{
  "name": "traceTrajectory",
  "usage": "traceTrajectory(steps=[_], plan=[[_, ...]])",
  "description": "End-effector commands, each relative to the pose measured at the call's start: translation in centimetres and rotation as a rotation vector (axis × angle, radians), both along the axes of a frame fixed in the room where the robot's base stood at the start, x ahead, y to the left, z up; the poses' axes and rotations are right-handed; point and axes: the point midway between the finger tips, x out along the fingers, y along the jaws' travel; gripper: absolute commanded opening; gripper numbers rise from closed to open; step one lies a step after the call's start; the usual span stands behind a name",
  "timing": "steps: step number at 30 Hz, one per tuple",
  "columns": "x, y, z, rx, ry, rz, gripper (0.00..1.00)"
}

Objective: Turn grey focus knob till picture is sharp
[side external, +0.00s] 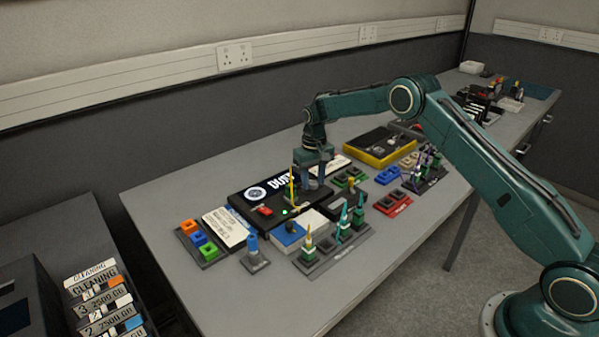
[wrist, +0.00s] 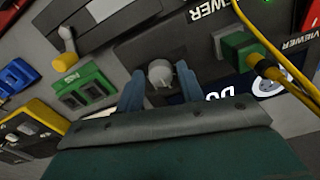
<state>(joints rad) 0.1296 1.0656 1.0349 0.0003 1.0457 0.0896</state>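The grey focus knob (wrist: 160,73) is a round dial with a raised grip, on a dark panel in the wrist view. My gripper (wrist: 160,84) points down over it with its two blue-grey fingers apart, one on each side of the knob. A gap seems to show beside the knob; contact cannot be made out. In the side view my gripper (side external: 312,180) is low over the black viewer unit (side external: 240,209) and hides the knob. The unit's picture (side external: 256,193) shows a white round pattern and large letters, partly hidden by my gripper. Its exact sharpness is hard to judge.
A green plug (wrist: 238,46) with a yellow cable (wrist: 270,68) stands close to the right finger. Green sockets (wrist: 82,88) lie to the left. Racks of connectors (side external: 335,245) and a blue-topped block (side external: 290,234) stand in front of the unit.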

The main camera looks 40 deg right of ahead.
Motion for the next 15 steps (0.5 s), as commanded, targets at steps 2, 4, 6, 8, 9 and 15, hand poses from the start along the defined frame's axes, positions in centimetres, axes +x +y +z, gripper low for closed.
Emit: traceTrajectory(steps=[2,4,6,8,9,15], plan=[[0.04,-0.02,0.01,0.0,-0.002,0.0,0.5],[0.05,-0.01,-0.01,0.0,-0.002,0.0,0.5],[0.07,-0.02,-0.02,-0.001,-0.003,0.001,0.5],[0.08,-0.01,-0.03,-0.001,-0.003,0.001,0.5],[0.08,-0.01,-0.02,-0.001,-0.004,0.001,0.5],[0.12,-0.01,0.45,0.0,-0.005,0.001,0.5]])
